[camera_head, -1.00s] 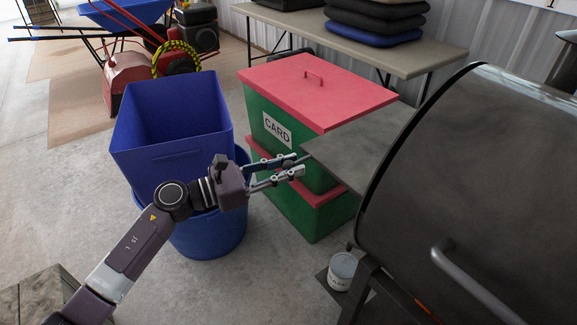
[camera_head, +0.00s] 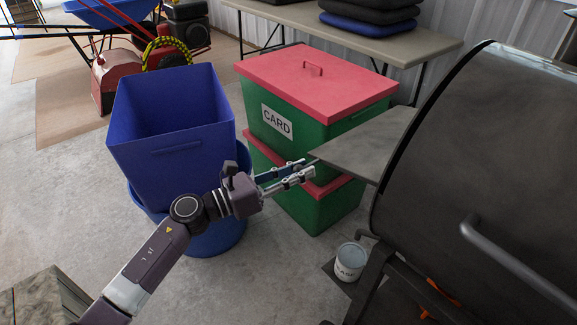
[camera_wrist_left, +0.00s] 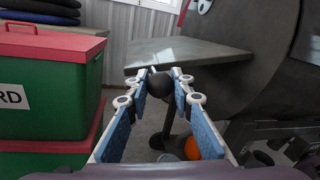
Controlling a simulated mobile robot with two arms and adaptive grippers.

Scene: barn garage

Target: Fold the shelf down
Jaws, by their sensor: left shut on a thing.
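The shelf (camera_head: 365,145) is a flat grey panel that sticks out, roughly level, from the left side of the black barrel grill (camera_head: 480,150). It also shows in the left wrist view (camera_wrist_left: 185,52), ahead of the fingers. My left gripper (camera_head: 309,168) is at the shelf's near left corner, just below its edge. In the left wrist view its fingers (camera_wrist_left: 160,82) close around a dark round knob (camera_wrist_left: 160,85) under the shelf's edge. The knob's attachment is hidden. My right gripper is not in view.
Stacked green boxes with red lids (camera_head: 315,85) stand close behind the gripper. Blue bins (camera_head: 175,150) stand left of them. A table (camera_head: 350,35) stands behind.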

